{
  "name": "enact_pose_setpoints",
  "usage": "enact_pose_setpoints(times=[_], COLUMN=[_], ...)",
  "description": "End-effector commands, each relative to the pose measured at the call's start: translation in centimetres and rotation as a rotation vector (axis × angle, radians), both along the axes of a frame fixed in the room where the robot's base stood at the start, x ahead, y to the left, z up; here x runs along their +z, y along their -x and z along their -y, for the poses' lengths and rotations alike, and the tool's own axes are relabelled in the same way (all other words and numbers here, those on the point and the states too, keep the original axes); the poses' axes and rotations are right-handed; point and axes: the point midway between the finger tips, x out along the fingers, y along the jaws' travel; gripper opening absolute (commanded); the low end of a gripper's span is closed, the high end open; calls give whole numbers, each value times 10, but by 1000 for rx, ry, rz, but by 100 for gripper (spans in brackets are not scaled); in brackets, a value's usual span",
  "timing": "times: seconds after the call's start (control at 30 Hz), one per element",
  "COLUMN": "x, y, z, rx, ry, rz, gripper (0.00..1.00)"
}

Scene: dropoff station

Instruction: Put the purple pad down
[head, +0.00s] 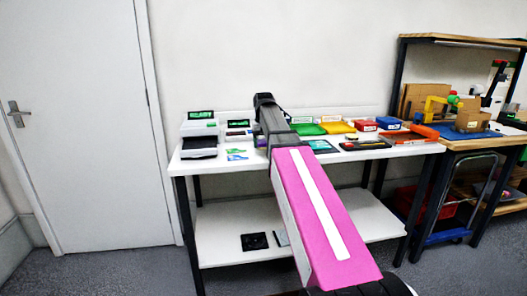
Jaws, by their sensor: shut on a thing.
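I cannot make out a purple pad in the head view. My own arm, with a pink link and dark grey far part, reaches across the middle of the picture to the white table (370,154). My gripper's fingers do not show; they may be hidden behind the far part of the arm. What they hold cannot be seen.
A grey device with a green display (200,135) stands at the table's left end. A green tray (307,129), a yellow tray (338,127), a dark tablet (320,146) and an orange-edged tray (410,136) lie to the right. A wooden bench (480,142) adjoins.

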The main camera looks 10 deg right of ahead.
Motion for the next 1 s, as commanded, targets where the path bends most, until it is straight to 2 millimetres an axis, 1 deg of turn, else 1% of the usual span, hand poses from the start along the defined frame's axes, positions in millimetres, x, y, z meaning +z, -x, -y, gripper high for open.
enact_pose_setpoints(times=[0.13, 0.2, 0.27, 0.57, 1.0], x=[-21, -29, -33, -35, -49], y=[1, 1, 1, 0, 2], z=[0, 0, 0, -1, -1], rx=[0, 0, 0, 0, 0], ry=[0, 0, 0, 0, 0], rz=[-2, -1, 0, 0, -2], gripper=[41, 41, 41, 41, 41])
